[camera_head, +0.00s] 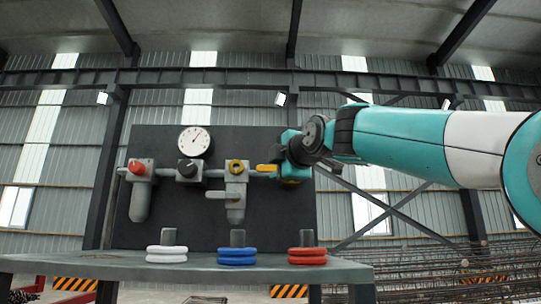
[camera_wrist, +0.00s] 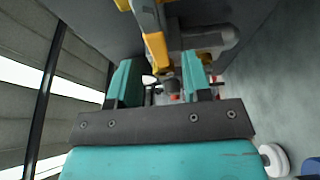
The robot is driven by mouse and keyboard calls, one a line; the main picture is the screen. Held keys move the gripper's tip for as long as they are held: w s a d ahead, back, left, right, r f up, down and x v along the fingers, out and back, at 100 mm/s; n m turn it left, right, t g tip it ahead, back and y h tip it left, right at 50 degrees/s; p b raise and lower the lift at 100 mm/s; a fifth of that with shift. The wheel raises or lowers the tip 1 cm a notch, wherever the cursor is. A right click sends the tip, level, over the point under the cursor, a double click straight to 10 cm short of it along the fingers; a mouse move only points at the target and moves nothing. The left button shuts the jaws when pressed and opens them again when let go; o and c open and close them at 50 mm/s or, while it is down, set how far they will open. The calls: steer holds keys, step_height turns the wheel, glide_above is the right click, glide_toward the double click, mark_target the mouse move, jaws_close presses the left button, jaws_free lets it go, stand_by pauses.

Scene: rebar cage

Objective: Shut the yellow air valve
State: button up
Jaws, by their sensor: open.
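The yellow air valve (camera_head: 236,167) sits on a grey fitting at the right end of the pipe assembly on a dark panel. Its yellow lever (camera_head: 266,168) points right, roughly level, toward my gripper (camera_head: 284,171). In the wrist view the lever (camera_wrist: 156,47) reaches down from the top between the directions of my two teal fingers. My gripper (camera_wrist: 158,68) is open, with a finger on each side of the lever's end. I cannot tell whether either finger touches it. My gripper hides part of the lever's tip in the head view.
White (camera_head: 166,255), blue (camera_head: 237,257) and red (camera_head: 307,257) rings lie around posts on the bench (camera_head: 110,267) below. Rebar (camera_head: 450,270) lies right.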

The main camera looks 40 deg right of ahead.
mark_target(272, 168)
steer(key=shift+p+x, duration=0.85)
steer(key=shift+x, duration=1.45)
jaws_close()
